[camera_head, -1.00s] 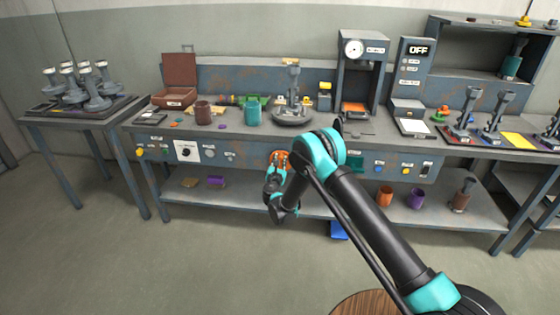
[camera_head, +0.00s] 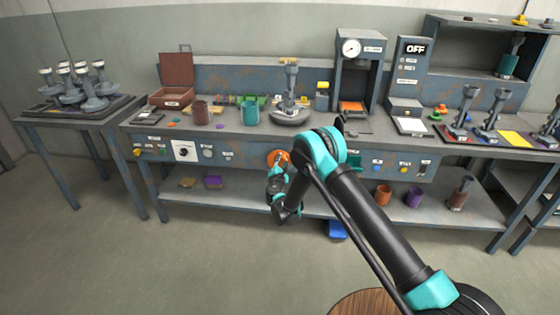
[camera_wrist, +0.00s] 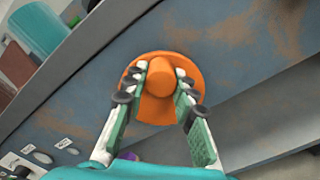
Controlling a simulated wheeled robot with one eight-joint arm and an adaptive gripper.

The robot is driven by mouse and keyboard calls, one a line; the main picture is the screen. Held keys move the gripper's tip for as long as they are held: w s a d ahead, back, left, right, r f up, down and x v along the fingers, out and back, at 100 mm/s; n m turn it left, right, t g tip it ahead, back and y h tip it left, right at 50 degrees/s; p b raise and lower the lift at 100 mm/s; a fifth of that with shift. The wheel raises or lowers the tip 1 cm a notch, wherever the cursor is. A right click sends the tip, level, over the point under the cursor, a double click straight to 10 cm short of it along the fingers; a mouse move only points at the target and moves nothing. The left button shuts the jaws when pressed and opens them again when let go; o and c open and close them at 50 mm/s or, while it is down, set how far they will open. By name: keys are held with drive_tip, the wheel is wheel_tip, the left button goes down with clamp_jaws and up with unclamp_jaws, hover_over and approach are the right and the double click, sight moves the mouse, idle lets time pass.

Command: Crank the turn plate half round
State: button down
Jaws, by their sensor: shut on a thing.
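The orange round crank (camera_head: 278,157) sits on the front face of the bench, below the turn plate. In the wrist view the crank (camera_wrist: 190,65) shows as an orange disc with a raised grip (camera_wrist: 159,76). My gripper (camera_wrist: 162,84) is shut on this grip, one finger on each side. In the head view my gripper (camera_head: 279,168) partly covers the crank. The grey round turn plate (camera_head: 290,120) lies on the bench top above it and carries an upright grey metal piece (camera_head: 290,85).
A teal mug (camera_head: 251,113) and a brown mug (camera_head: 201,112) stand left of the turn plate. A press with a gauge (camera_head: 351,48) stands to its right. Knobs and buttons line the bench front.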

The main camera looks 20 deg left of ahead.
drive_tip(key=m, duration=0.2)
drive_tip(key=d+f+m, duration=0.1)
drive_tip(key=m, duration=0.2)
drive_tip(key=shift+w+d+f+m, duration=0.1)
drive_tip(key=shift+d+f+m, duration=0.05)
drive_tip(key=shift+m, duration=0.15)
drive_tip(key=m, duration=0.2)
drive_tip(key=f+m, duration=0.1)
drive_tip(key=m, duration=0.2)
drive_tip(key=shift+d+f+m, duration=0.25)
drive_tip(key=shift+f+m, duration=0.15)
drive_tip(key=c, duration=1.2)
unclamp_jaws()
drive_tip(key=shift+w, duration=0.1)
